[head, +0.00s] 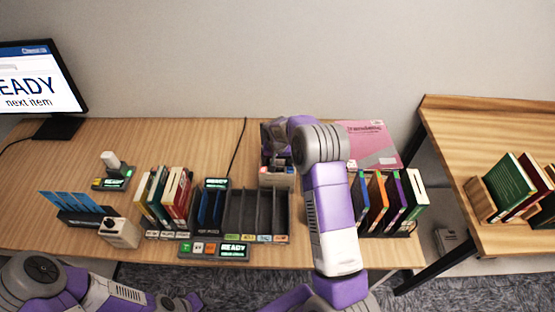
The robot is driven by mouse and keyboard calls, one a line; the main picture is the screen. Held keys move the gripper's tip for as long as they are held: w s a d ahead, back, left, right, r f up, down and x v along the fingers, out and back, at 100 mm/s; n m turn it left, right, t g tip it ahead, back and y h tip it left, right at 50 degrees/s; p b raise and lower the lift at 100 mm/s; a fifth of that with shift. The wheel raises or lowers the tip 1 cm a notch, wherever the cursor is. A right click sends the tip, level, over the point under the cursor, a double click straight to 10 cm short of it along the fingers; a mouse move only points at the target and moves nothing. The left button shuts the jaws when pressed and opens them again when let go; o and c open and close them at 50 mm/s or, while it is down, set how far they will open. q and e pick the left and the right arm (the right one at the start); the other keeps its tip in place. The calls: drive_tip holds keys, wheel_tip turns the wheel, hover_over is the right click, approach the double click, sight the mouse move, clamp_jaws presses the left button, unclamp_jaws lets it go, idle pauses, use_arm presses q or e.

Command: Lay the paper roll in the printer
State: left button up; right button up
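A small off-white box (277,180), which looks like the printer, stands on the table behind the row of dark slots. My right arm reaches across the table, and its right gripper (279,160) points down at the top of this box. The wrist covers much of the gripper, and I cannot tell whether its fingers are open or shut. I cannot make out the paper roll; it may be hidden at the gripper or in the box. My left arm is low at the bottom left, and its gripper does not show clearly.
Books stand in racks left (157,200) and right (409,199) of the dark slotted sorter (254,214). A white scanner (112,161), a white box with a black knob (119,233) and a monitor (38,85) are at left. A pink packet (371,146) lies behind my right forearm.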

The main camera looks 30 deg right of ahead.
drive_tip(key=shift+p+v, duration=0.4)
drive_tip(key=shift+v, duration=3.4)
